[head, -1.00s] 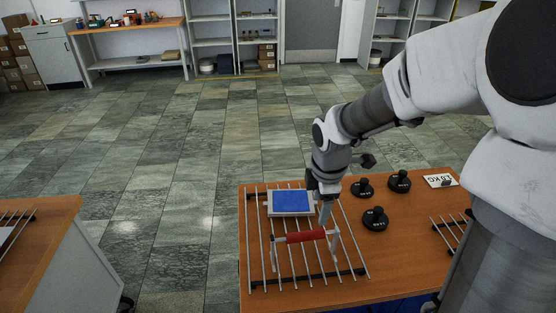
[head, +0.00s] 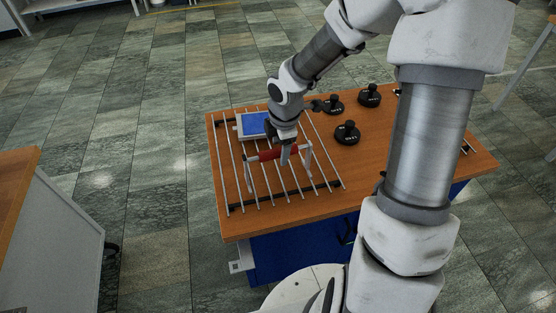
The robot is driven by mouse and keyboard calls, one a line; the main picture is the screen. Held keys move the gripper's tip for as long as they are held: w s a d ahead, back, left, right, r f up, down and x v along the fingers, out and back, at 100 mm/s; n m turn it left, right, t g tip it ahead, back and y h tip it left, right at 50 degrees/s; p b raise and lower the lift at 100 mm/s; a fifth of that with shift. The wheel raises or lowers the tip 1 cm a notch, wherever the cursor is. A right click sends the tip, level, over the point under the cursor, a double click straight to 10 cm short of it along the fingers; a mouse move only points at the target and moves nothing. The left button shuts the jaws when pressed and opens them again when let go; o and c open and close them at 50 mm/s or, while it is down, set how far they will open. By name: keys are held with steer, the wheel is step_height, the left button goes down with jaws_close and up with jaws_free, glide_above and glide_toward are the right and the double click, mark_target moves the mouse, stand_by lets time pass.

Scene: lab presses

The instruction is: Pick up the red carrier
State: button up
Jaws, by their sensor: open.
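The red carrier (head: 267,155) is a red bar-shaped handle on grey end legs. It stands upright on a rack of metal rods (head: 236,185) at the left of the wooden table. My gripper (head: 285,158) points down at the right half of the red handle, with a finger showing in front of it. The jaws are open. The far finger is hidden, so I cannot tell whether both sides of the handle are straddled or touched. Part of the handle is hidden by the gripper.
A grey tray with a blue face (head: 252,125) lies on the rack just behind the carrier. Several black knobbed weights (head: 347,134) stand on the table (head: 400,165) to the right. The table's front right is mostly bare. Another bench (head: 16,180) stands at the left.

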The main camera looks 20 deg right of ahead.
steer(key=f, duration=0.1)
steer(key=f+b, duration=0.1)
steer(key=f, duration=0.2)
steer(key=shift+w+a+b, duration=0.1)
steer(key=shift+a+b, duration=0.2)
steer(key=shift+w+f, duration=0.15)
steer(key=shift+f, duration=0.4)
jaws_close()
stand_by(0.6)
